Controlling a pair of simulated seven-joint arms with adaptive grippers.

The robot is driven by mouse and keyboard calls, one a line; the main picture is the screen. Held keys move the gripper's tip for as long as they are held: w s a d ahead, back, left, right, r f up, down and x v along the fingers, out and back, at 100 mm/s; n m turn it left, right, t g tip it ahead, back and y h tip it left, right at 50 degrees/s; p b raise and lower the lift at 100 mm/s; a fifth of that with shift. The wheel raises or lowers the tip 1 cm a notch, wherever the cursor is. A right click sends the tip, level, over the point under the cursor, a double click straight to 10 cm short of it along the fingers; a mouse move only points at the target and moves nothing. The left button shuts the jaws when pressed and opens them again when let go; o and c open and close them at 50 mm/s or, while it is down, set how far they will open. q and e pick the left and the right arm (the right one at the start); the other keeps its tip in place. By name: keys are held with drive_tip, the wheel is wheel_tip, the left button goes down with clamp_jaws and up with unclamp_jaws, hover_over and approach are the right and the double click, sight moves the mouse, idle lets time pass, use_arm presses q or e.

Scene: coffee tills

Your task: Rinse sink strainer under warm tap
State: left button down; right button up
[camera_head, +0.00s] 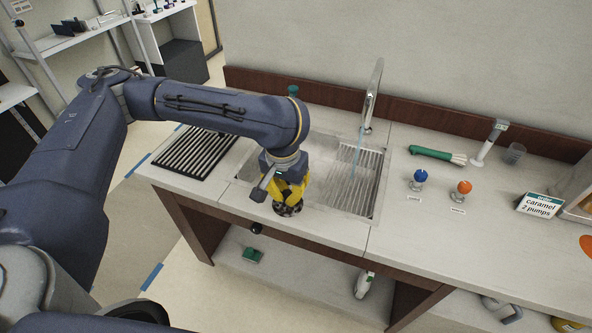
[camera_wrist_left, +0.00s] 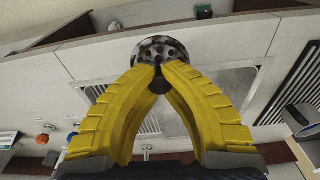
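The sink strainer (camera_head: 288,210) is a round, dark, perforated piece at the tips of my left gripper (camera_head: 290,192), over the front rim of the sink. In the left wrist view the yellow fingers meet at the strainer (camera_wrist_left: 160,46), seemingly shut on it; its gripped part is hidden. The steel sink (camera_head: 318,165) has a tall curved tap (camera_head: 374,90) at its back right. A thin bluish stream of water (camera_head: 358,145) falls from it into the sink, right of the strainer. A blue knob (camera_head: 420,175) and an orange knob (camera_head: 463,187) stand on the counter. My right gripper is out of view.
A black drying rack (camera_head: 195,153) lies left of the sink. My left arm crosses above the rack and the sink's left side.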

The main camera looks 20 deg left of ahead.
use_arm(q)
drive_tip(key=w+d+r+t, duration=0.1)
drive_tip(key=w+d+t, duration=0.1)
drive_tip(key=d, duration=0.4)
drive_tip(key=w+d+r+t, duration=0.2)
drive_tip(key=w+d, duration=0.3)
drive_tip(key=d, duration=0.2)
drive_tip(key=shift+w+r+t+y, duration=0.15)
drive_tip(key=shift+r+t+y, duration=0.15)
drive_tip(key=shift+t, duration=0.1)
drive_tip(key=w+a+f, duration=0.1)
drive_tip(key=w+f, duration=0.2)
drive_tip(key=w, duration=1)
drive_tip(key=shift+w, duration=0.3)
drive_tip(key=shift+w+d, duration=0.1)
drive_tip(key=shift+d, duration=0.45)
idle(0.3)
drive_tip(key=shift+a, duration=0.3)
drive_tip(key=shift+a, duration=0.3)
